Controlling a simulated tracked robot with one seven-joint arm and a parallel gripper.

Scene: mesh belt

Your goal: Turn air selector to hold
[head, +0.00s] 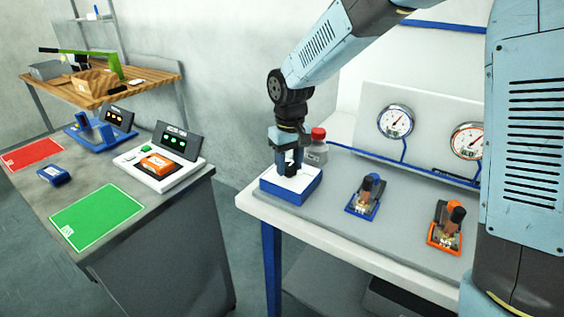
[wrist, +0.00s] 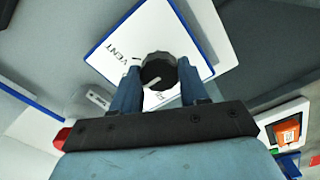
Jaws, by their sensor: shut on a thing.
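The air selector is a blue box (head: 291,191) with a white top at the left end of the light table. In the wrist view its white plate (wrist: 120,27) carries the word VENT, and other lettering is partly hidden by my gripper. A round black knob (wrist: 158,68) with a white pointer mark stands on the plate. My gripper (head: 289,170) points down over the box. In the wrist view my gripper's two blue fingers (wrist: 158,84) are on either side of the knob, shut on it. The pointer mark is at the knob's lower left in that view.
A blue valve (head: 366,195) and an orange valve (head: 447,228) sit to the right, before two gauges (head: 395,121). The left bench holds a green mat (head: 98,215) and a white device (head: 135,162).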

